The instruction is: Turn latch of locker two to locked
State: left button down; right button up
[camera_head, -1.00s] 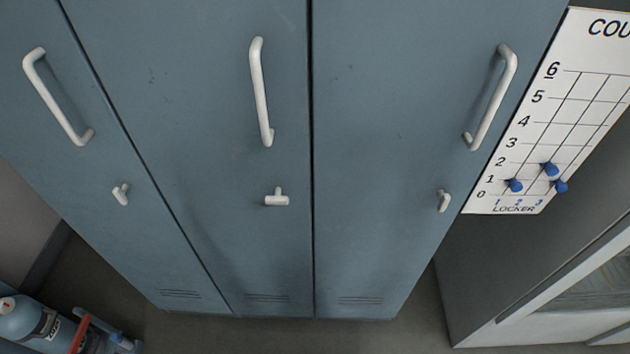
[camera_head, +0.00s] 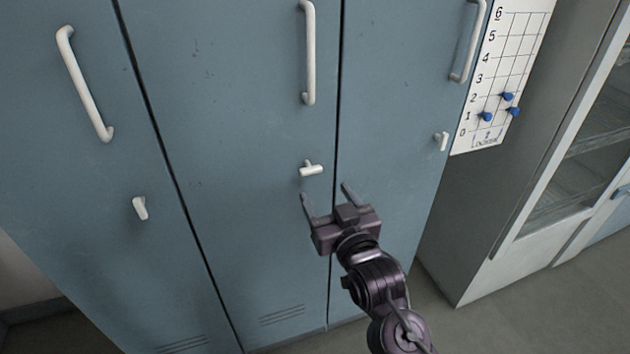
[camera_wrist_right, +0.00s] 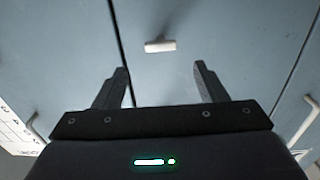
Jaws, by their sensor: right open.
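The latch (camera_head: 311,169) of the middle locker is a small white T-shaped knob with its bar lying near horizontal. The middle locker door (camera_head: 240,110) is blue-grey and shut, with a long white handle (camera_head: 308,55) above the latch. My right gripper (camera_head: 326,194) is open and empty, just below the latch and apart from it. In the right wrist view the latch (camera_wrist_right: 160,46) lies ahead of the open fingers (camera_wrist_right: 162,77), centred between them. My left gripper is not in view.
The left locker's latch (camera_head: 140,208) and the right locker's latch (camera_head: 441,141) have near-upright bars. A white chart (camera_head: 500,75) with blue pegs hangs on the right. A glass-fronted cabinet (camera_head: 565,170) stands at the right. The floor (camera_head: 440,300) there is clear.

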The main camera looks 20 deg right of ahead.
aim_at(312, 172)
jog(key=w, duration=0.6)
jog(key=shift+w+a+r+p, duration=0.1)
jog(key=shift+w+a+p, duration=0.05)
jog(key=shift+p, duration=0.25)
jog(key=shift+w, duration=0.5)
jog(key=c, duration=0.7)
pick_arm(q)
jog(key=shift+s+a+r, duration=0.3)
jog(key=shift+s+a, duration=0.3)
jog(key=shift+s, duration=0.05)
pick_arm(e)
jog(key=shift+c, duration=1.4)
